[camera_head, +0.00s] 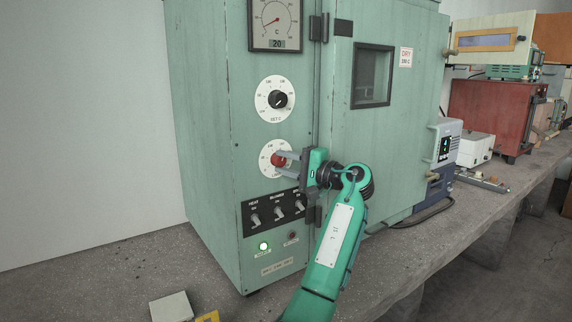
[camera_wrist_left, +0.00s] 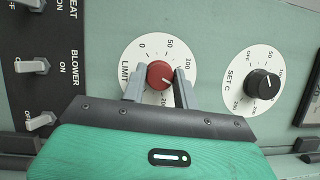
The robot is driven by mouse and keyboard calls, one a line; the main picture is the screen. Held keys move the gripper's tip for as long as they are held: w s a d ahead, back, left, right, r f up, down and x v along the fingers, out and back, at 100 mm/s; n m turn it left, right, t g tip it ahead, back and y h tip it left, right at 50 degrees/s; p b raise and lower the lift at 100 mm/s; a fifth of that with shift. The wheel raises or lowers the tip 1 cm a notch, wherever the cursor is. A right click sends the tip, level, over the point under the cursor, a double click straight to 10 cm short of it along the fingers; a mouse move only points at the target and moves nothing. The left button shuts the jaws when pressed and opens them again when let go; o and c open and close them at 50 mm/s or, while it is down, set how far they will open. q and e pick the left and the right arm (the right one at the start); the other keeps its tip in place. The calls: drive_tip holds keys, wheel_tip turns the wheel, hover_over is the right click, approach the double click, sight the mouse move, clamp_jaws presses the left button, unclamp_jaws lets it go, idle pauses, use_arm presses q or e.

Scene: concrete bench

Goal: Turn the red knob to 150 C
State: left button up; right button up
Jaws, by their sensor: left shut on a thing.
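The red knob (camera_head: 279,160) sits on a white LIMIT dial (camera_head: 265,152) on the green oven's front panel. In the left wrist view the red knob (camera_wrist_left: 160,75) shows at the centre of its dial (camera_wrist_left: 150,50), with 0, 50 and 100 legible along its edge. A small pale mark shows on the knob, but I cannot tell which number it points to. My left gripper (camera_head: 281,162) is shut on the red knob, with one grey finger on each side of it. The fingers hide part of the dial's numbers. My right gripper is not in view.
A black SET C knob (camera_head: 278,99) is above the red one. Several toggle switches (camera_head: 277,210) are below, beside a lit green lamp (camera_head: 263,246). A gauge (camera_head: 275,22) reading 20 is at the top. The oven door (camera_head: 385,130) is shut.

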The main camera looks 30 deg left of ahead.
use_arm(q)
drive_tip(key=o, duration=1)
drive_tip(key=d, duration=0.9)
drive_tip(key=d+f, duration=0.1)
drive_tip(key=d, duration=0.3)
drive_tip(key=shift+d+b, duration=0.4)
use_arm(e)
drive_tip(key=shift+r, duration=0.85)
